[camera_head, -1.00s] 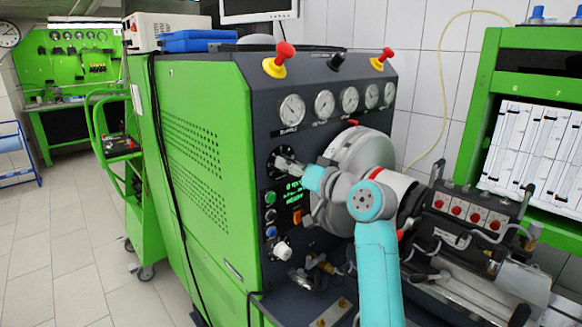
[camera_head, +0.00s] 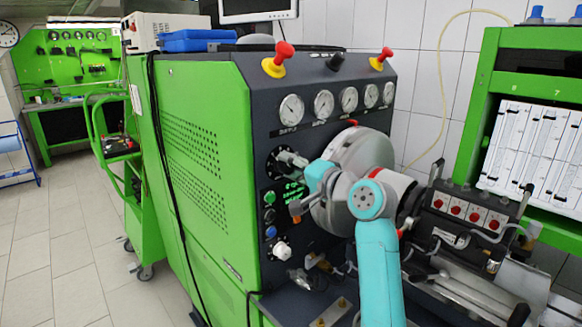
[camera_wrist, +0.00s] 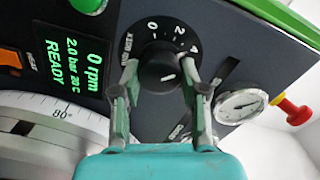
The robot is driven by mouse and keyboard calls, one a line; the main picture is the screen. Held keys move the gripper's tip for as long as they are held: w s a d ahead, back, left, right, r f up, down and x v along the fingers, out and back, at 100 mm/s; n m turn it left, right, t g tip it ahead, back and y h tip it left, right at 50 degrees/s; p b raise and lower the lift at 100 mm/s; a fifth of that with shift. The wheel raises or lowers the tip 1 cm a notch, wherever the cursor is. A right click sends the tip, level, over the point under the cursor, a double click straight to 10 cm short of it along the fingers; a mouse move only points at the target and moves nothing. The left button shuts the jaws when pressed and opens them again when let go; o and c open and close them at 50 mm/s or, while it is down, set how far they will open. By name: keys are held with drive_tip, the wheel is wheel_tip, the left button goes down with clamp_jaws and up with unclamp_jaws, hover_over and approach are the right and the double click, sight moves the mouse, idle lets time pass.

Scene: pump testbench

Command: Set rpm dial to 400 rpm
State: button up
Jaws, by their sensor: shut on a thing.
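The rpm dial is a round black knob (camera_wrist: 160,66) on a dark dial plate. Figures 0, 2 and 4 show around its upper edge in the wrist view. A short white mark on the knob points to the lower right of that picture. My gripper (camera_wrist: 160,72) is shut on the knob, with one finger on each side. In the head view my gripper (camera_head: 288,158) reaches the dial from the right and partly hides it. The green-lit display (camera_wrist: 85,62) reads 0 rpm, 2.0 bar, 20 C and READY.
A pressure gauge (camera_wrist: 241,106) and a red and yellow emergency button (camera_wrist: 291,111) lie near the dial. A large grey graduated disc (camera_head: 358,150) stands close beside my wrist. Several buttons (camera_head: 270,214) sit below the dial. Floor to the left is clear.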

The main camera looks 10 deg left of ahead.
idle(0.4)
drive_tip(key=o, duration=1.1)
drive_tip(key=shift+o, duration=0.2)
drive_tip(key=shift+d, duration=0.15)
drive_tip(key=v, duration=1.1)
drive_tip(key=shift+s+d, duration=0.3)
